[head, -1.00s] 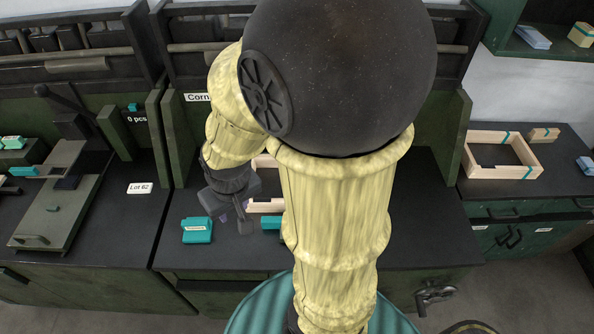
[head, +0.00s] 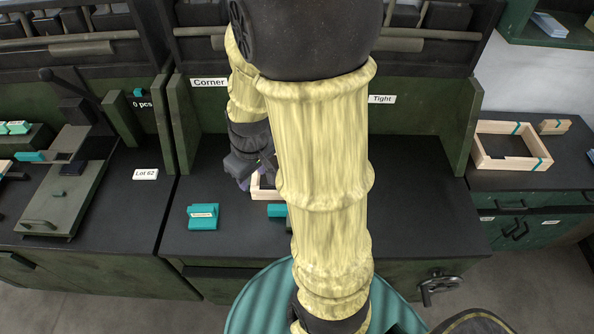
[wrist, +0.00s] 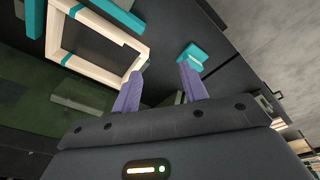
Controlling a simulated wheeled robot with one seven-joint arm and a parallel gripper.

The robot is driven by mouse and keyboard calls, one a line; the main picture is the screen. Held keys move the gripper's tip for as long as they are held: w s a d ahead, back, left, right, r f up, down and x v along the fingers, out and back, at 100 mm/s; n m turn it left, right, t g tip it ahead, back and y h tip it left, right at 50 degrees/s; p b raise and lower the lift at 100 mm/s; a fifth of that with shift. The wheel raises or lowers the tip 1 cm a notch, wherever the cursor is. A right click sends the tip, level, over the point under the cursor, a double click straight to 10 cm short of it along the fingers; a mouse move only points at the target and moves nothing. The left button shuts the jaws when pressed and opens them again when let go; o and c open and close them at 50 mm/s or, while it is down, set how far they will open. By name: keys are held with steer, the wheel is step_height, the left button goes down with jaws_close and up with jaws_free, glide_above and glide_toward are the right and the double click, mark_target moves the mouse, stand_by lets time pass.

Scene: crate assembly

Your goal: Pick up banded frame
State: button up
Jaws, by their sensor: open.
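A pale wooden frame with teal bands shows in the wrist view (wrist: 108,23), lying on the dark bench. In the head view only part of a wooden frame (head: 262,191) shows at the centre bench, mostly hidden behind my arm. My gripper (wrist: 161,88) is open and empty, its two purple fingers apart. The left finger appears close to the frame's corner in the wrist view; I cannot tell whether it touches. In the head view my gripper (head: 244,182) is beside the frame's left end. Another wooden frame with teal bands (head: 483,158) lies on the right counter.
A teal block (head: 203,217) sits on the bench left of the frame, and another (head: 277,211) is partly behind my arm. A green side panel (head: 460,130) bounds the bench at right. The bench right of my arm is clear.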

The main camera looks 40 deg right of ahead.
steer(key=w+d+f+n, duration=0.2)
steer(key=d+f+n, duration=0.2)
steer(key=d, duration=0.4)
steer(key=w+d+f+n+g+y+b, duration=0.1)
steer(key=w+d+f+n, duration=0.1)
steer(key=d+f, duration=0.4)
steer(key=d+n, duration=0.1)
steer(key=d, duration=0.2)
steer(key=shift+f+n, duration=0.2)
steer(key=shift+n, duration=0.2)
steer(key=shift+w+d, duration=0.1)
steer(key=f, duration=0.8)
steer(key=w+a+f, duration=0.1)
steer(key=f, duration=0.3)
steer(key=shift+a+f+p, duration=0.1)
steer(key=shift+p, duration=0.3)
steer(key=shift+f+p, duration=0.6)
steer(key=shift+f, duration=2)
